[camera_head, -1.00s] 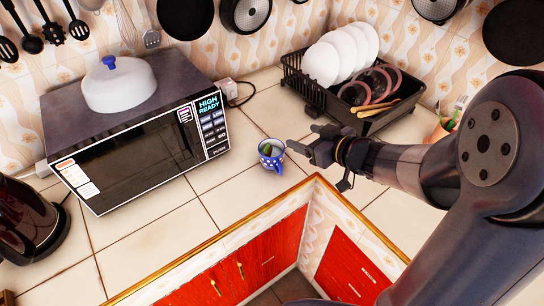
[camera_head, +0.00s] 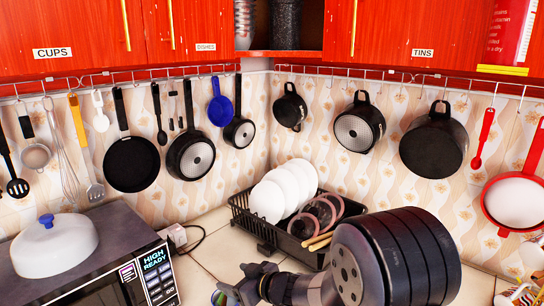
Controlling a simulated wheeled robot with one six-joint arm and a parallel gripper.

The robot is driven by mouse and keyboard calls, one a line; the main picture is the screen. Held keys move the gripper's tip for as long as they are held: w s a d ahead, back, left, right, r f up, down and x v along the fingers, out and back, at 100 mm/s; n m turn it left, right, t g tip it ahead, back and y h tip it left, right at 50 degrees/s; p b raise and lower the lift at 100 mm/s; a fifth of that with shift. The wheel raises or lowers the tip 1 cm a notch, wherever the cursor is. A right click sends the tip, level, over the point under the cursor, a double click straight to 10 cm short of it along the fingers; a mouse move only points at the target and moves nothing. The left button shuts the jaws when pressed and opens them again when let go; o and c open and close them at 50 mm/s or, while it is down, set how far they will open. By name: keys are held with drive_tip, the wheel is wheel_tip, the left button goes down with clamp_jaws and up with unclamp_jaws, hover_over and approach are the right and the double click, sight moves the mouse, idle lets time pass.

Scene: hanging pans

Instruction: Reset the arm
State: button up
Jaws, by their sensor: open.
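My gripper (camera_head: 236,279) is low in the head view, left of my large dark arm joint. It is open, and I see nothing held between its fingers. My arm reaches in from the lower right and covers part of the counter.
The black dish rack (camera_head: 265,238) with white plates (camera_head: 268,200) stands behind my gripper. The microwave (camera_head: 95,275), with a white lid (camera_head: 53,248) on top, is at left. Pans (camera_head: 131,163) and utensils hang from the rail (camera_head: 110,80) below red cupboards (camera_head: 440,35).

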drive_tip(key=shift+w+a+r+p, duration=0.1)
drive_tip(key=shift+a+r+p, duration=0.05)
drive_tip(key=shift+r+p, duration=0.55)
drive_tip(key=shift+w+a+r+p, duration=0.15)
drive_tip(key=shift+a+r+p, duration=0.05)
drive_tip(key=shift+r+p, duration=0.45)
drive_tip(key=shift+w+a+r+p, duration=0.1)
drive_tip(key=shift+a+r+p, duration=0.05)
drive_tip(key=shift+r+p, duration=0.5)
drive_tip(key=shift+f, duration=0.25)
